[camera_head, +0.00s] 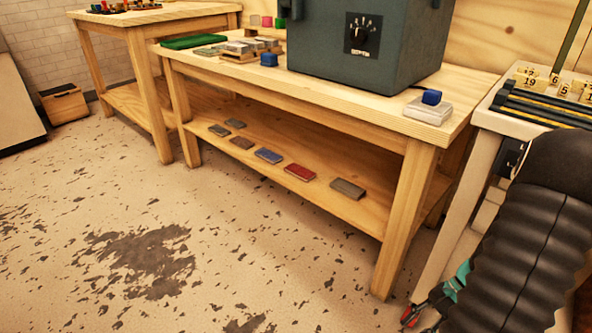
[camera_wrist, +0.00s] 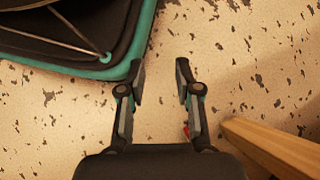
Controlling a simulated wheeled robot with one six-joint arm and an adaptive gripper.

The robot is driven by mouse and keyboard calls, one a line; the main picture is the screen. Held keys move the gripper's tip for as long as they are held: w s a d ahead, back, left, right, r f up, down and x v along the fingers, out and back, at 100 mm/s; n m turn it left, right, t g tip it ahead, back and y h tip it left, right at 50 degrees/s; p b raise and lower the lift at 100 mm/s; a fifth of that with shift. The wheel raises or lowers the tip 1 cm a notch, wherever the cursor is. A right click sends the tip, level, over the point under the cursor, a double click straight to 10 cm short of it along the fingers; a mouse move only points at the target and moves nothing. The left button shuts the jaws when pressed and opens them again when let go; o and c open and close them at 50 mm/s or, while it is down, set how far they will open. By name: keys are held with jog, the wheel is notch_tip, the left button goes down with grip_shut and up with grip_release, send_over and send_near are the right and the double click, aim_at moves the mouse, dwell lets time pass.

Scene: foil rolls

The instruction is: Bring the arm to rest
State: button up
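My gripper (camera_wrist: 160,70) hangs low over the speckled floor in the wrist view. Its two dark fingers are apart, with only bare floor between them, so it is open and empty. In the head view my black-sleeved arm comes down at the right edge. A teal and red part of its end shows low beside the bench leg, and the fingers are mostly hidden there.
The floor (camera_head: 250,240) at left is clear.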

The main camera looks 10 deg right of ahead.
jog(key=a+r+n+t+h+p, duration=0.1)
jog(key=a+r+n, duration=0.4)
jog(key=r, duration=0.6)
jog(key=s+a+r+n+t+h+p, duration=0.1)
jog(key=a+r+n+t+h+p, duration=0.1)
jog(key=a+r, duration=0.5)
jog(key=s+a+r+n+t+h+p, duration=0.1)
jog(key=a+r+n+t+h, duration=0.3)
jog(key=r, duration=1.2)
jog(key=a+n+h+p, duration=0.1)
jog(key=a+n, duration=0.1)
jog(key=n, duration=0.1)
jog(key=shift+a+n, duration=0.25)
jog(key=shift+n, duration=0.15)
